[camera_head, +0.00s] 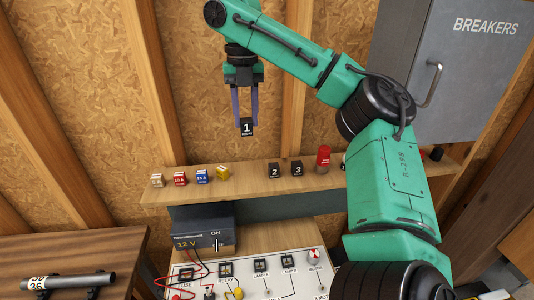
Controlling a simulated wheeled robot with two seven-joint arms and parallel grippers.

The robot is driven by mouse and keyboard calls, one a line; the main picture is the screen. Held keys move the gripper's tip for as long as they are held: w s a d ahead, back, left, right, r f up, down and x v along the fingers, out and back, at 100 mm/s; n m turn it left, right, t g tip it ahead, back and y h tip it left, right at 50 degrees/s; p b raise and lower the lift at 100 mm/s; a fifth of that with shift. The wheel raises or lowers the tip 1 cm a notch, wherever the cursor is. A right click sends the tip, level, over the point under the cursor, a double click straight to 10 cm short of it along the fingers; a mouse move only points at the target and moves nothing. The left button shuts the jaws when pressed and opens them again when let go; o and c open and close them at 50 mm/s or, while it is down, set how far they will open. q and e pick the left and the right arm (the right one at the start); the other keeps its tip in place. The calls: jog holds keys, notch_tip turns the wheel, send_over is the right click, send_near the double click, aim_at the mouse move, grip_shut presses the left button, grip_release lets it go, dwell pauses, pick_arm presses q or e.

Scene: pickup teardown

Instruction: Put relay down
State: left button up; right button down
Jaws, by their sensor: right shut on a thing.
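My right gripper (245,112) is shut on a small black relay (247,128) marked 1. It holds the relay in the air above the back of the wooden shelf (248,182), with a gap between the relay and the shelf. Two similar black relays stand on the shelf, relay 2 (274,171) and relay 3 (297,169), to the right of the held one. A bare stretch of shelf lies left of relay 2. My left gripper does not show.
Several coloured fuses, among them a red one (180,179) and a blue one (202,177), stand on the shelf's left part. A red item (323,158) stands right of relay 3. Below are a 12 V power supply (203,231) and a white test panel (250,268). A grey breaker cabinet (464,75) hangs at right.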

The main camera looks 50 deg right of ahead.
aim_at(248, 119)
jog(key=f, duration=0.9)
jog(key=f+b, duration=0.1)
jog(key=f, duration=0.3)
jog(key=shift+s+d+f, duration=0.25)
jog(key=shift+d, duration=0.15)
notch_tip(248, 119, down, 2)
jog(key=shift+w+d+f+p, duration=0.1)
jog(key=shift+p, duration=0.45)
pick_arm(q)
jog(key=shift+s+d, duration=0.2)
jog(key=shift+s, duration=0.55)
pick_arm(e)
jog(key=shift+w+f, duration=0.15)
jog(key=c, duration=0.5)
grip_release()
jog(key=shift+c, duration=0.2)
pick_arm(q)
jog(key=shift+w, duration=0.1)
pick_arm(e)
notch_tip(248, 119, up, 12)
jog(key=shift+r, duration=0.1)
